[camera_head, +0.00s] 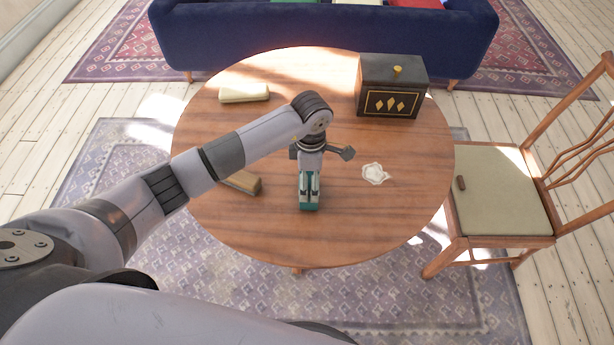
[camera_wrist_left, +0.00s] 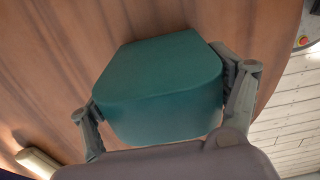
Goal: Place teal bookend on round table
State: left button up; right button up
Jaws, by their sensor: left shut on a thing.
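The teal bookend (camera_wrist_left: 160,85) fills the middle of the left wrist view, with a finger against each side. In the head view, only a small teal part of the bookend (camera_head: 309,206) shows below my left gripper (camera_head: 309,190), which is shut on it. The round table (camera_head: 330,235) has a brown wood top, and the bookend is over its front middle part. I cannot tell whether the bookend touches the tabletop. My right gripper is not in view.
A dark box with gold diamonds (camera_head: 391,88) stands at the back right of the table. A cream block (camera_head: 244,93) lies at the back left, a brown block (camera_head: 242,182) near my arm, and a white doily-like piece (camera_head: 374,174) to the right. A chair (camera_head: 502,200) stands right; a blue sofa (camera_head: 330,40) stands behind.

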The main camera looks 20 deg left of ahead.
pick_arm(q)
jog(key=shift+w, duration=0.1)
jog(key=o, duration=1.9)
notch_tip(320, 180, up, 11)
jog(key=p, duration=0.7)
jog(key=shift+r+p, duration=0.2)
jog(key=shift+p, duration=0.1)
jog(key=shift+r, duration=0.4)
jog(key=shift+s+d, duration=0.15)
jog(key=shift+s, duration=0.05)
